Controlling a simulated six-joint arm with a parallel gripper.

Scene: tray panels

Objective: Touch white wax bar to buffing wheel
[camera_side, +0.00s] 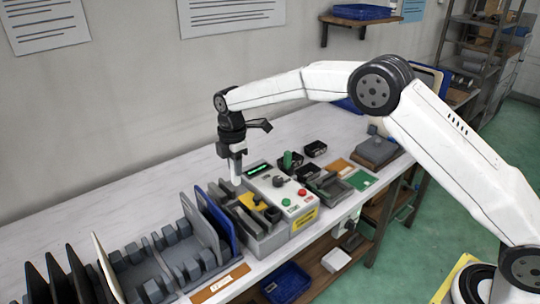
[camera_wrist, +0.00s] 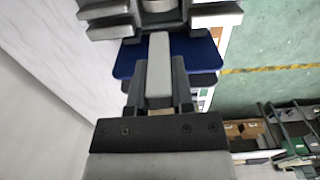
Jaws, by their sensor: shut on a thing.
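My gripper (camera_side: 236,151) points down above the white bench and is shut on a white bar, the white wax bar (camera_side: 236,169). The bar hangs upright below the jaws, and its lower end is near a grey fixture with a yellow piece (camera_side: 252,202). I cannot tell whether they touch. In the wrist view my gripper (camera_wrist: 159,88) has a finger on each side of the wax bar (camera_wrist: 159,62), which sticks out past the fingertips. I cannot clearly make out a buffing wheel in either view.
A control box (camera_side: 283,196) with a green display and red and green buttons stands beside the fixture. A grey slotted rack (camera_side: 165,262) with upright panels, including a blue panel (camera_side: 222,218), is at the left. Black bins (camera_side: 316,149) sit behind. The bench's back left is clear.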

